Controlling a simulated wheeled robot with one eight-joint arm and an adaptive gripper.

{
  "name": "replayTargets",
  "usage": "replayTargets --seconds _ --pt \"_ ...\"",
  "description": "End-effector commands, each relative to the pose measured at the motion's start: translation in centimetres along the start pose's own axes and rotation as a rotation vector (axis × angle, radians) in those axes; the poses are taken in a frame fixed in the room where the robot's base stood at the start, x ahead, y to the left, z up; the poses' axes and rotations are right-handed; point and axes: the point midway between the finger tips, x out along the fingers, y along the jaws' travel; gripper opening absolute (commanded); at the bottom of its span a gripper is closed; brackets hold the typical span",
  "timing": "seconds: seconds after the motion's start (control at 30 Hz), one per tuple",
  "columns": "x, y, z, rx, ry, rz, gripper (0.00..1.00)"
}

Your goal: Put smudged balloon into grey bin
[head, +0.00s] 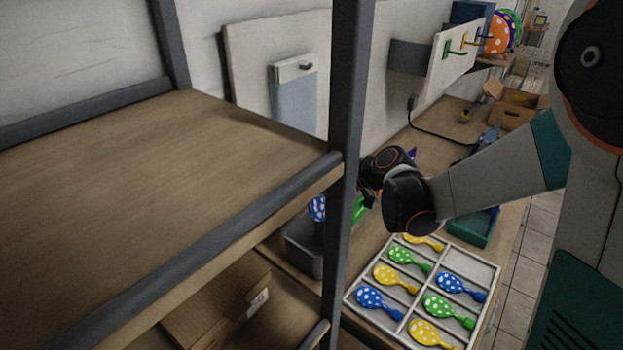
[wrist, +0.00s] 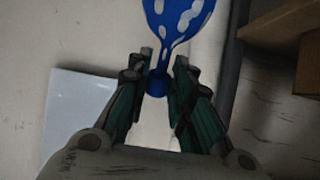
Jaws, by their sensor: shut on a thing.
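A blue balloon with white blotches is in my gripper; in the wrist view its body (wrist: 178,18) points away from the fingers, and some blotches look stretched. My gripper (wrist: 158,84) is shut on its neck. In the head view the balloon (head: 317,208) shows left of the dark shelf post, which hides part of it, and green fingers (head: 359,208) show to the right. The grey bin (head: 304,248) stands on the bench below the balloon, partly hidden by the post. The balloon appears over the bin's rim; its exact height is unclear.
A divided white tray (head: 390,322) holds several spotted balloons in front of the bin. A dark shelf post (head: 345,130) and wooden shelf (head: 180,180) stand close on the left. A cardboard box (head: 515,108) lies farther back.

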Motion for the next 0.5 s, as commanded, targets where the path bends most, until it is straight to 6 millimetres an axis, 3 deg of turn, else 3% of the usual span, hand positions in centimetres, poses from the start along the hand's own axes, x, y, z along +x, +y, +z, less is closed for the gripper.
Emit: replayTargets --seconds 0.5 --pt "3.2 0.0 5.1 0.000 -0.001 0.000 0.12"
